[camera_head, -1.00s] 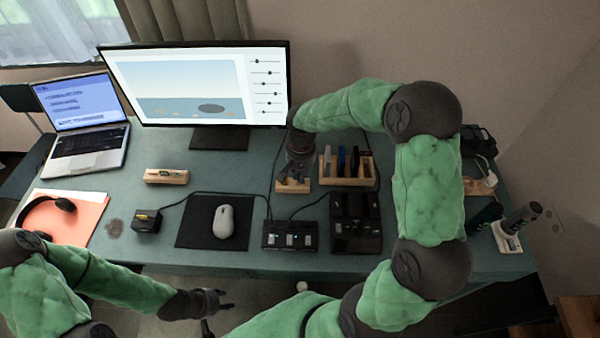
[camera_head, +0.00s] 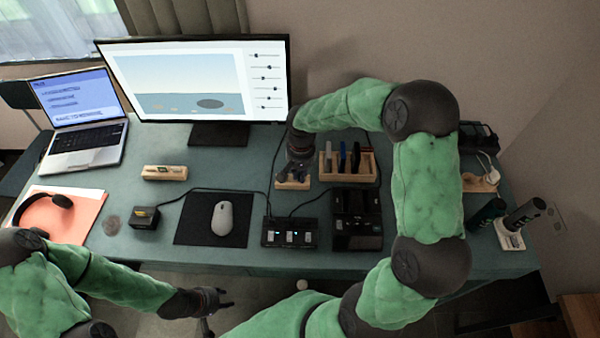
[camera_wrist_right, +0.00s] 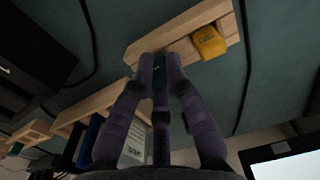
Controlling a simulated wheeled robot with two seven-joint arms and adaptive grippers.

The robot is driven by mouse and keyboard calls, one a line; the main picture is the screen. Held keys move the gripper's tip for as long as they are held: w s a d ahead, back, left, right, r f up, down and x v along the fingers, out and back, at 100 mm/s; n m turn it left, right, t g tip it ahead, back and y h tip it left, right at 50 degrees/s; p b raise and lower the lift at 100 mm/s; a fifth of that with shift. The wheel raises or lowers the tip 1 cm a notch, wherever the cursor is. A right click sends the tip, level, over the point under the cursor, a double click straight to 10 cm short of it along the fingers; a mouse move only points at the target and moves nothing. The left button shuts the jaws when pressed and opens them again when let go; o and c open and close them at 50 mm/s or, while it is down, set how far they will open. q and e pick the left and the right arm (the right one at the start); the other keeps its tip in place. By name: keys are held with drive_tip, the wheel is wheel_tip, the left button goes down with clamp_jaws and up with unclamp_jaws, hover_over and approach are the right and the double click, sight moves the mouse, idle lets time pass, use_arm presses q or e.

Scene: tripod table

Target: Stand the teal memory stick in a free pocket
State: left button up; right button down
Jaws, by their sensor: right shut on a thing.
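The teal memory stick (camera_wrist_right: 160,75) is between the fingers of my right gripper (camera_wrist_right: 160,62) in the right wrist view; only a narrow strip of it shows. The fingertips are at a small wooden block (camera_wrist_right: 222,15), with a yellow stick (camera_wrist_right: 209,42) standing in it beside them. Whether the teal stick's lower end is inside a pocket is hidden. In the head view my right gripper (camera_head: 298,172) is over this block (camera_head: 290,185) and covers much of it. My left gripper (camera_head: 222,298) is open and empty in front of the desk.
A wooden rack (camera_head: 350,180) with several upright slabs stands just right of the block. A wooden block (camera_head: 165,173), mouse (camera_head: 222,220), black hub (camera_head: 290,233) and dock (camera_head: 357,220) are on the desk. The monitor (camera_head: 190,85) is behind. Cables run nearby.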

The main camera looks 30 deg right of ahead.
drive_tip(key=shift+f, duration=0.35)
drive_tip(key=c, duration=1.2)
unclamp_jaws()
drive_tip(key=shift+r, duration=0.1)
wheel_tip(320, 180, up, 12)
drive_tip(key=shift+d, duration=0.1)
